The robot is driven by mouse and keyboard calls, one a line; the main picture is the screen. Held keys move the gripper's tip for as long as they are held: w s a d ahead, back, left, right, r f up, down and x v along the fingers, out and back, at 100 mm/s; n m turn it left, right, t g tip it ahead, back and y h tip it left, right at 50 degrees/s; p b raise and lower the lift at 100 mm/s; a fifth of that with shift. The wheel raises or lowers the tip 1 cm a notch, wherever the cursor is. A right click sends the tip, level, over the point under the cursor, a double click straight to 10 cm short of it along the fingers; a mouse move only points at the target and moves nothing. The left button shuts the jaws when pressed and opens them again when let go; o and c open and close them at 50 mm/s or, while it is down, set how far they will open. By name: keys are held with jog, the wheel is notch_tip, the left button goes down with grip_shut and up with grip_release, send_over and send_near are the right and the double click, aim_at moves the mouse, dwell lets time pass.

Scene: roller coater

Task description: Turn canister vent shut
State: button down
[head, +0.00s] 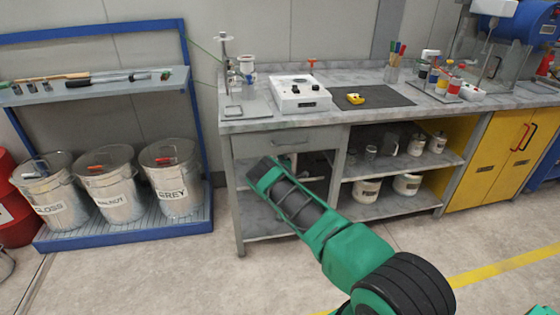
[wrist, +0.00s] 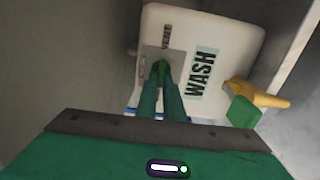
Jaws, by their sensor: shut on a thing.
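In the wrist view a white canister (wrist: 215,28) marked WASH fills the upper middle. A grey square plate (wrist: 149,54) sits on its face, with small lettering above it that is hard to read. My gripper (wrist: 160,68) has its two green fingers closed together at this plate, shut on the canister vent, which the fingertips mostly hide. A yellow tap (wrist: 258,95) with a green handle (wrist: 243,111) sticks out at the canister's right. In the head view my arm reaches to the bench's open left bay; the fingers and the canister cannot be made out there.
The grey bench (head: 236,124) has a drawer (head: 290,143) above that bay and a leg at its left. A blue rack (head: 120,232) with several labelled bins stands left. A pale wall edge (wrist: 293,65) runs close to the canister's right. Open floor lies in front.

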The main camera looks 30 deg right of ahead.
jog(key=shift+a+f, duration=0.3)
jog(key=shift+a, duration=0.05)
jog(key=c, duration=1.9)
grip_release()
jog(key=shift+c, duration=0.2)
jog(key=shift+o, duration=0.4)
jog(key=shift+d, duration=0.15)
jog(key=shift+r, duration=0.1)
jog(key=v, duration=1)
jog(key=shift+s, duration=0.35)
